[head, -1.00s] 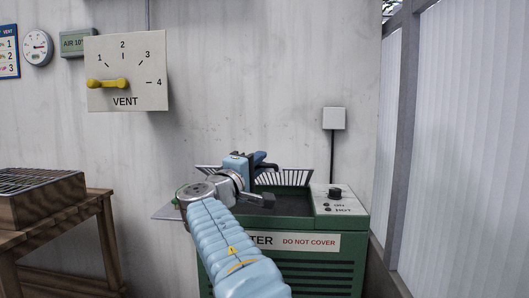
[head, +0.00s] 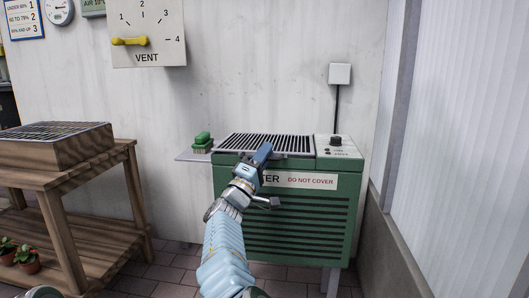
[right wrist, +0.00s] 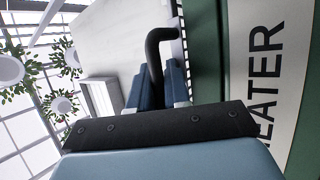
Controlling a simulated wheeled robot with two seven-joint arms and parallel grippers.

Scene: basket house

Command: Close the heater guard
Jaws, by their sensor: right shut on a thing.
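The green heater (head: 285,222) stands against the back wall. Its barred guard (head: 290,142) lies flat, or nearly so, across the heater's top. My right gripper (head: 263,153) is at the front edge of the guard. In the right wrist view its blue fingers (right wrist: 163,88) are shut on the guard's black curved handle (right wrist: 155,46). The heater's lettered front panel (right wrist: 262,65) is close beside the fingers there. My gripper hides part of the guard's front edge in the head view.
A green brush (head: 203,140) sits on the side shelf (head: 190,157) left of the heater. A knob (head: 336,140) is on the heater's right top. A wooden bench (head: 70,180) with a slatted box stands left. A corrugated wall (head: 465,150) bounds the right.

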